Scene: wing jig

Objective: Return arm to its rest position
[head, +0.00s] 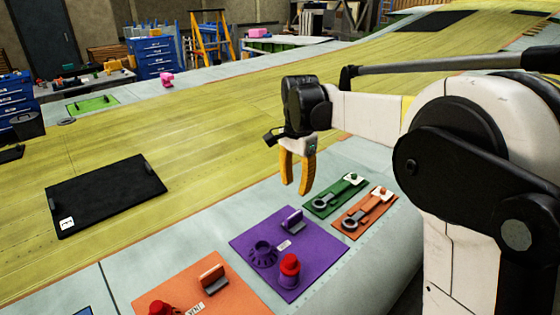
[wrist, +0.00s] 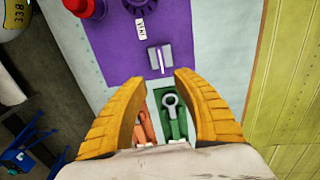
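My gripper (head: 297,190) hangs from my arm above the wing surface, with its yellow fingers pointing down. In the wrist view the two fingers (wrist: 160,95) stand apart with nothing between their tips, so it is open and empty. Below it in the head view are the purple mat (head: 247,241), the green mat (head: 323,206) and the orange mat (head: 352,222). The gripper is above these mats and apart from them.
A larger orange mat (head: 235,300) lies at the front. A black mat (head: 105,193) lies left on the yellow wing. Blue cabinets (head: 153,58) stand far back.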

